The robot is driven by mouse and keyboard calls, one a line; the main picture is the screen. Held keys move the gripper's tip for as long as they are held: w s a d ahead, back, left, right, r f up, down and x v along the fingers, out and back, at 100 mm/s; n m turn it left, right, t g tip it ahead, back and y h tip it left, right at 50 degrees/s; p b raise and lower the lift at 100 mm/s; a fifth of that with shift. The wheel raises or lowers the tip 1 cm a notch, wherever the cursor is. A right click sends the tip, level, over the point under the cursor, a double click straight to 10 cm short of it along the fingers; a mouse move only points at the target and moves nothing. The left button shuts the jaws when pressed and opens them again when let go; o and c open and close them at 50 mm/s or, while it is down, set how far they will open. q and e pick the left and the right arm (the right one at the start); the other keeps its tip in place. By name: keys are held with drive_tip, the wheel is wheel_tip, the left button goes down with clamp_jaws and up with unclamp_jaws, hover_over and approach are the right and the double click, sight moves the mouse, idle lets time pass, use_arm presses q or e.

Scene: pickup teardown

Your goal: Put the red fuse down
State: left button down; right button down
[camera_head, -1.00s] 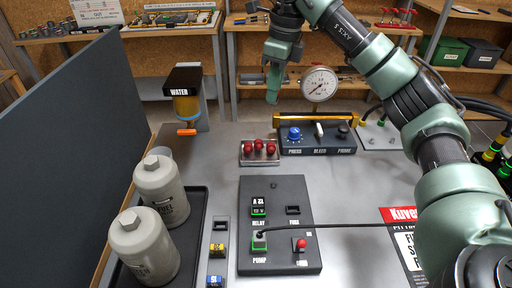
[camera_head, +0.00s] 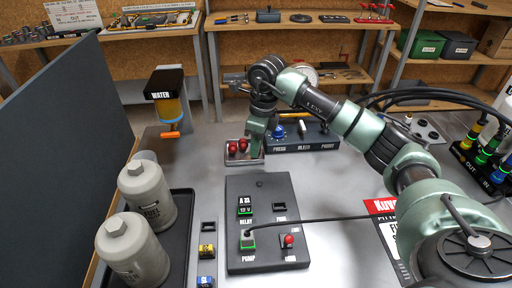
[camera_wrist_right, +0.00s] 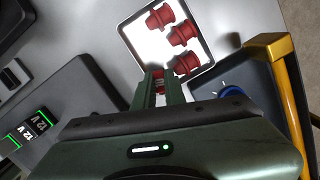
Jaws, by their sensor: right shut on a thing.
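My right gripper (camera_head: 256,150) reaches down over the small tray (camera_head: 260,157) at the back of the bench. In the right wrist view its fingers (camera_wrist_right: 160,88) are shut on a small red piece, the red fuse (camera_wrist_right: 157,74), mostly hidden between them. The fingertips are at the tray's near edge in that view; I cannot tell whether the fuse touches anything. Red knob-like parts (camera_wrist_right: 182,34) lie in the tray beyond the fingers. My left gripper is not in view.
The dark control panel (camera_head: 264,255) with relay, fuse slot, pump plug and red button stands in front. The gauge unit (camera_head: 300,145) with blue knob and yellow handle is close right of the gripper. Yellow (camera_head: 207,251) and blue (camera_head: 206,281) fuses sit in a strip left.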

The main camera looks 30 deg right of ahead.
drive_tip(key=shift+f, duration=0.45)
drive_tip(key=shift+s, duration=0.15)
drive_tip(key=shift+f, duration=0.1)
drive_tip(key=shift+s+a+f+b, duration=0.1)
drive_tip(key=shift+s+f+b, duration=0.2)
drive_tip(key=shift+f+b, duration=0.25)
drive_tip(key=c, duration=1.8)
unclamp_jaws()
drive_tip(key=shift+f, duration=0.1)
drive_tip(key=shift+o, duration=0.2)
drive_tip(key=shift+r+p, duration=0.3)
drive_tip(key=shift+w+r+p, duration=0.15)
drive_tip(key=shift+r+p, duration=0.35)
drive_tip(key=shift+r, duration=0.05)
drive_tip(key=shift+w+r+b, duration=0.25)
drive_tip(key=shift+r+b, duration=0.5)
drive_tip(key=shift+r, duration=0.45)
wheel_tip(320, 180, up, 9)
drive_tip(key=s+d, duration=0.1)
drive_tip(key=shift+r+b, duration=0.15)
drive_tip(key=shift+b, duration=0.3)
